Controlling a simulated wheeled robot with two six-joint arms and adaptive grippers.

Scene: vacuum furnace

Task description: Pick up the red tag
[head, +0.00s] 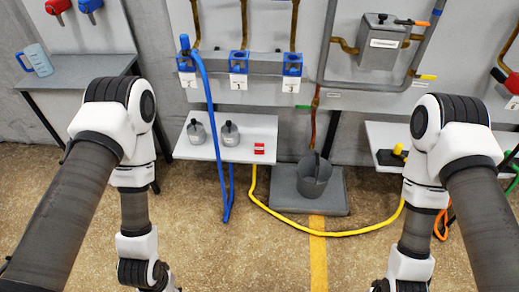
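The red tag (259,148) is a small red piece with a white marking. It lies on the white shelf (262,124) in the middle of the head view, right of two grey weight-like pieces. Both of my arms reach down at the left and right sides of the view. Their grippers are below the bottom edge and out of the picture, so nothing shows of what they hold. Nothing covers the tag.
Two grey pieces (230,134) stand on the shelf. A blue hose (217,140) hangs in front of it. A grey bucket (313,178) stands on a grey platform (289,200) to the right. A yellow hose (318,234) crosses the floor. Open floor lies in front.

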